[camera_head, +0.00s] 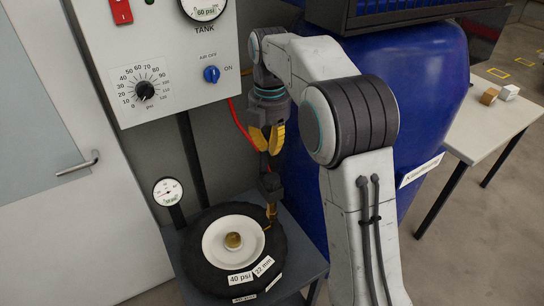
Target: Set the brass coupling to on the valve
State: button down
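My gripper (268,139) points down above the right side of a wheel, and its yellow fingers are close together. A dark upright stem comes out below the fingers and leads to a dark block (269,185). A brass piece (271,212), which looks like the coupling, is at the lower end. It is at the right edge of the white rim (215,253); I cannot tell whether it touches the valve. A thin brass-coloured stem (267,226), perhaps the valve, shows just below it. The fingers appear shut on the coupling's dark stem.
The black tyre (196,271) lies flat on a dark stand, with labels and a gauge (168,191) beside it. A panel (160,50) with a dial and blue knob (211,74) is behind. A red hose (238,120) runs behind my gripper. A blue tank (415,90) stands right.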

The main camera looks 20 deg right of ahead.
jog(key=shift+d+r, duration=0.1)
jog(key=shift+r, duration=2.15)
